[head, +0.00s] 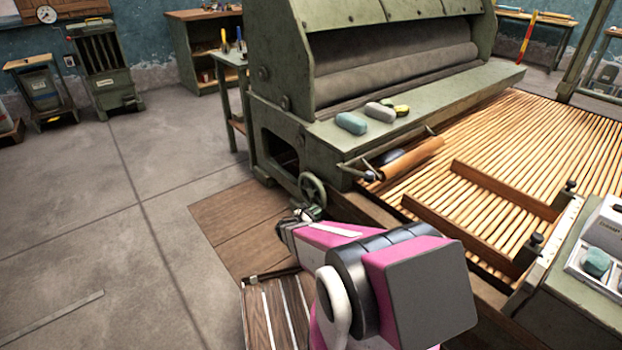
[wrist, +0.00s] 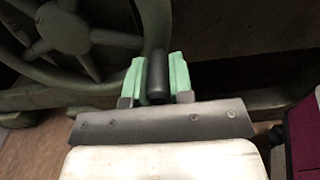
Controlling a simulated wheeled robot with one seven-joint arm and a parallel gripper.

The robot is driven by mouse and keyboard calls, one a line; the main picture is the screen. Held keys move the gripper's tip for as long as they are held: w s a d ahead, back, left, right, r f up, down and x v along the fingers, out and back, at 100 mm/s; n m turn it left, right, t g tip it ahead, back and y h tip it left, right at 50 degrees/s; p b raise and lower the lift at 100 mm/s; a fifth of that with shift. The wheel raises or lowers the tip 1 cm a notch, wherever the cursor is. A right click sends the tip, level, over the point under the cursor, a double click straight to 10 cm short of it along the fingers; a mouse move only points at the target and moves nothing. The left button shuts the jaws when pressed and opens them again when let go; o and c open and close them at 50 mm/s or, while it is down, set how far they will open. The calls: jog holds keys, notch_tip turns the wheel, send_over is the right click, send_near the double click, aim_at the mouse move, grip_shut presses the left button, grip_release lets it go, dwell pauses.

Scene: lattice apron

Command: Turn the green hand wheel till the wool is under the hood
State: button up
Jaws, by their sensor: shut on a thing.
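The green hand wheel (head: 312,188) is on the lower side of the green machine; its rim and spokes also fill the upper left of the wrist view (wrist: 65,35). My gripper (wrist: 157,80) has its pale green fingers on either side of the wheel's black handle (wrist: 157,75), shut on it. In the head view my gripper (head: 306,213) is small and partly hidden at the wheel's lower edge. The hood (head: 385,15) stands over grey rollers. The slatted apron (head: 520,130) runs out to the right. I see no wool that I can tell for certain on its slats.
Teal (head: 351,123), grey (head: 380,112) and yellow-green (head: 401,110) lumps lie on the machine's ledge. A brown roll (head: 412,158) lies at the apron's near corner. Wooden boards (head: 505,189) stand on the slats. A white tray (head: 583,268) is at right. Floor at left is mostly clear.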

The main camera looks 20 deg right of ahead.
jog(key=shift+w+a, duration=0.1)
jog(key=shift+w, duration=0.2)
jog(key=shift+o, duration=1.1)
jog(key=shift+w+a+f, duration=0.2)
jog(key=shift+w+f, duration=0.3)
jog(key=shift+f, duration=0.1)
jog(key=shift+w+a+f, duration=0.2)
jog(key=shift+w+f, duration=0.3)
jog(key=shift+f, duration=0.05)
jog(key=shift+w+a+f, duration=0.1)
jog(key=shift+w+f, duration=0.1)
jog(key=shift+f, duration=0.05)
jog(key=shift+c, duration=1.1)
jog(key=shift+s, duration=0.1)
jog(key=shift+w+a+f, duration=0.2)
jog(key=shift+w+f, duration=0.05)
jog(key=shift+w, duration=0.3)
jog(key=shift+w+a+f, duration=0.15)
jog(key=shift+w+f, duration=0.1)
jog(key=shift+w, duration=0.25)
jog(key=o, duration=0.8)
jog(key=shift+s, duration=0.2)
